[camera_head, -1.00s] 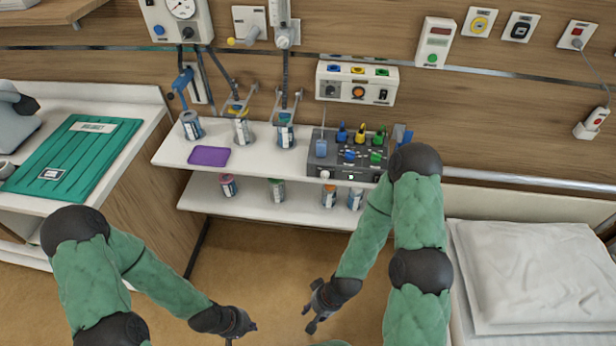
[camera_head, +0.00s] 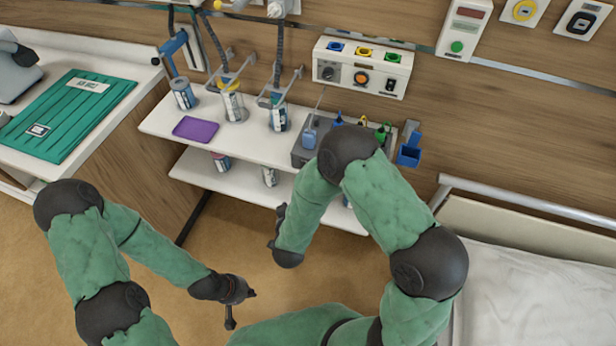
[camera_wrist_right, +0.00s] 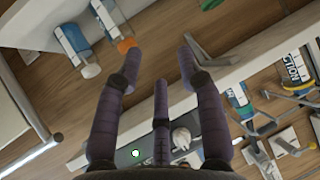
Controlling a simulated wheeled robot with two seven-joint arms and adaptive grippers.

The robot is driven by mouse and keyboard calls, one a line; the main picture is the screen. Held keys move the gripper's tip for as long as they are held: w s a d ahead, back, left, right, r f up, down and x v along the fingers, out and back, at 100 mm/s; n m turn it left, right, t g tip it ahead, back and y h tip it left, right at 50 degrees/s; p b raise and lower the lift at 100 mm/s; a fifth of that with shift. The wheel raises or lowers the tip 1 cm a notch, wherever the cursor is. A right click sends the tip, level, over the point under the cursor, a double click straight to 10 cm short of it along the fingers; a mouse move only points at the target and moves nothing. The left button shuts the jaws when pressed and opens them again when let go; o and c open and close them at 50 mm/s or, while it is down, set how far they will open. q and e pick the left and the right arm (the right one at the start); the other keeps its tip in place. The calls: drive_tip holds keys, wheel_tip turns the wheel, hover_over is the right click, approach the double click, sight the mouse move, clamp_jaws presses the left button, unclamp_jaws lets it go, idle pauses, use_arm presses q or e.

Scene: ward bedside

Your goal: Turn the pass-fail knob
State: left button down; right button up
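I cannot tell which control is the pass-fail knob; no readable label shows it. The wall panel (camera_head: 362,68) carries a dark knob (camera_head: 331,74) and an orange-ringed knob (camera_head: 361,78). A grey box (camera_head: 303,155) with coloured parts stands on the upper shelf, mostly hidden behind my right arm. My right gripper (camera_head: 278,222) is in front of the lower shelf, apart from both. In the wrist view, its dark purple fingers (camera_wrist_right: 158,65) are spread with nothing between them. My left gripper (camera_head: 242,308) is open and empty above the floor, left of centre.
A blue holder (camera_head: 410,152) hangs right of the box. A bed (camera_head: 530,290) is at right, and a cabinet with a green board (camera_head: 70,115) at left. Floor between is clear.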

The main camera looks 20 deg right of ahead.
drive_tip(key=s+r+m+t+h+b, duration=0.1)
drive_tip(key=s+r+t+h, duration=0.1)
drive_tip(key=r+h, duration=0.25)
drive_tip(key=s+r+m+t+h+b, duration=0.1)
drive_tip(key=s+r+m+t+h, duration=0.15)
drive_tip(key=r, duration=0.35)
drive_tip(key=b+x, duration=0.3)
drive_tip(key=x, duration=0.7)
drive_tip(key=shift+d+n, duration=0.35)
drive_tip(key=shift+n, duration=0.1)
drive_tip(key=shift+w, duration=0.1)
clamp_jaws()
